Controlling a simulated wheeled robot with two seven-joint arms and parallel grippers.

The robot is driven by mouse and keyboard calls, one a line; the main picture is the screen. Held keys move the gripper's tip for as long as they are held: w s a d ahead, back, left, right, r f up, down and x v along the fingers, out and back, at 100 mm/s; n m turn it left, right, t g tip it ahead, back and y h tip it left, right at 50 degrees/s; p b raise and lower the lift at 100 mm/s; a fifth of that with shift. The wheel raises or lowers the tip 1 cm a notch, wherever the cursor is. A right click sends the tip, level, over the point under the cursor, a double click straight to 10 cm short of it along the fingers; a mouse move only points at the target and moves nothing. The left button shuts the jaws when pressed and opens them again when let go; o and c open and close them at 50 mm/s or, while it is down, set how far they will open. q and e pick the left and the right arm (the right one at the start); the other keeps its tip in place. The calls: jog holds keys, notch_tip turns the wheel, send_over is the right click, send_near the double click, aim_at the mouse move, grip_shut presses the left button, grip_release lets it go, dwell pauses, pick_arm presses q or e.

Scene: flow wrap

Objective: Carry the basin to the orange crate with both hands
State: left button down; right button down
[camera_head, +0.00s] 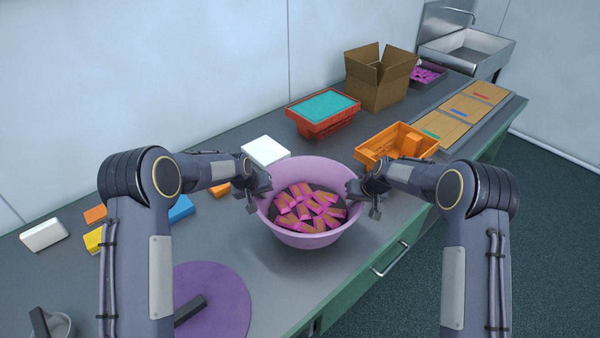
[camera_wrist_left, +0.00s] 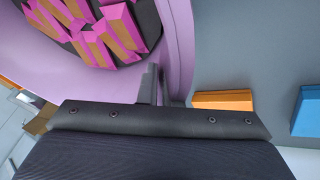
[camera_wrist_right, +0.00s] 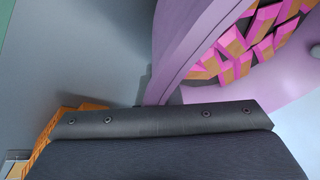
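The purple basin (camera_head: 300,238) is in the middle of the head view, holding several pink-and-brown wrapped pieces on a dark bottom. A shadow on the counter beneath suggests it is slightly raised. My left gripper (camera_head: 262,190) is shut on its left rim; in the left wrist view the rim (camera_wrist_left: 180,50) runs down to the fingers. My right gripper (camera_head: 362,194) is shut on its right rim; the rim (camera_wrist_right: 180,55) also meets the fingers in the right wrist view, where the fingertips are mostly hidden. The orange crate (camera_head: 372,157) stands behind and right of the basin, with an orange block inside.
A red crate with a teal top (camera_head: 322,108) and an open cardboard box (camera_head: 378,80) stand behind. A white box (camera_head: 265,151) is close behind the basin. A purple disc (camera_head: 215,300) lies front left. Coloured blocks lie left. The counter's front edge is near the basin.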

pick_arm(q)
jog(key=shift+w+a+f, duration=0.1)
jog(key=shift+a, duration=0.15)
pick_arm(e)
jog(key=shift+d, duration=0.15)
